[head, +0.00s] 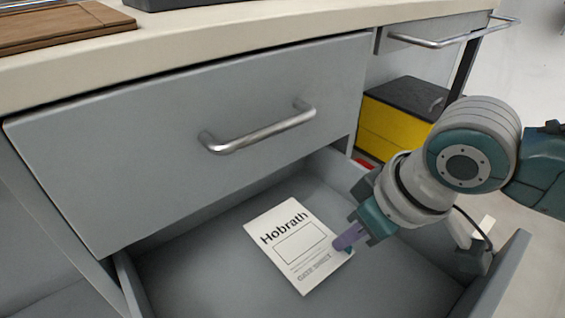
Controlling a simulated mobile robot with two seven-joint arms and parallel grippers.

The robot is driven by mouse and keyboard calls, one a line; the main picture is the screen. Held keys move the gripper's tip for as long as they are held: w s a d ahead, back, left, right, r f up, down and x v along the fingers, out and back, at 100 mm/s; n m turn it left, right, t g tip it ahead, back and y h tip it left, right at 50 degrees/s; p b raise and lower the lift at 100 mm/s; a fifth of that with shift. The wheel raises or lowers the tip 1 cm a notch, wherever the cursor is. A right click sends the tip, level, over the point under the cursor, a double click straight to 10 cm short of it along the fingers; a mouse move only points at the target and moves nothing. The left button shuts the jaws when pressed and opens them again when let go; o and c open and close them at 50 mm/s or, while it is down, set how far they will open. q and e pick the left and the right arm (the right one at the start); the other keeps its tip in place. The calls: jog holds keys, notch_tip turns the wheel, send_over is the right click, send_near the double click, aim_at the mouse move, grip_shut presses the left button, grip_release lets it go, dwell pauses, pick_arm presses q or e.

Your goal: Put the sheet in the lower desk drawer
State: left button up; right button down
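The sheet (285,230) is a white page with "Hobrath" printed at its top and a box below. In the head view it is inside the outline of the open lower drawer (210,270), face up. I cannot tell whether it rests on the drawer floor or is just above it. My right gripper (346,243) reaches in from the right. Its purple fingers are close together at the sheet's right edge and look shut on it. They hide a little of that edge. My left gripper is not in view.
The closed upper drawer (180,150) with its bar handle (258,130) overhangs the back of the lower one. The desktop (200,42) holds a wooden board (60,28). A yellow box with a black lid (395,125) stands behind my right arm. The lower drawer's left part is clear.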

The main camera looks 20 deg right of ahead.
aim_at(345, 249)
notch_tip(345, 249, down, 4)
jog(key=shift+f+b, duration=0.1)
jog(key=shift+b, duration=0.85)
jog(key=c, duration=1.5)
grip_release()
jog(key=o, duration=0.4)
